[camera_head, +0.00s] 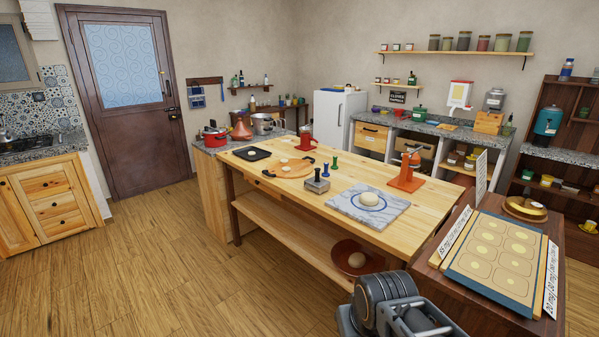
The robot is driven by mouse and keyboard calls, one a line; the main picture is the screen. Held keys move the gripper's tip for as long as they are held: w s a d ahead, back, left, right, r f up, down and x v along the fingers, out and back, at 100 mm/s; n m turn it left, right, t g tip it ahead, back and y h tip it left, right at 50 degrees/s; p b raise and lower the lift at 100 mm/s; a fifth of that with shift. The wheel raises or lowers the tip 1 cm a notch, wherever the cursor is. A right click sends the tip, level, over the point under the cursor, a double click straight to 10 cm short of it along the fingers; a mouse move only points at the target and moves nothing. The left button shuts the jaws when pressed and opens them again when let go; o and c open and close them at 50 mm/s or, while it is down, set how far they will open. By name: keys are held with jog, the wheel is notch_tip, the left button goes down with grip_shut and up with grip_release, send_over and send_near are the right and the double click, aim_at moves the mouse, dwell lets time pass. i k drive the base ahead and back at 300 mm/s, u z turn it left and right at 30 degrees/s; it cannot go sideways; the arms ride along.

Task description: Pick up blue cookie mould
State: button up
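A small blue upright piece (334,163), which looks like the blue cookie mould, stands on the wooden table. A similar dark green piece (326,170) stands close to its left. Both are small in the view, so their lower ends are hard to make out. A grey metal block with a handle (317,182) is just in front of them. Grey and dark parts of my own arm show at the bottom edge. My gripper's fingers cannot be made out in this view.
The wooden table (270,198) also bears a marble slab (347,208) with dough, an orange-red press (406,178), a round board (272,169) and a black tray (262,151). A side stand with a baking mat (467,269) is at right. Floor (150,270) at left is clear.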

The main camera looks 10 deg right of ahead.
aim_at(324, 174)
jog(key=u, duration=0.75)
jog(key=i, duration=2.9)
jog(key=z, duration=1.5)
jog(key=i, duration=0.85)
jog(key=z, duration=0.7)
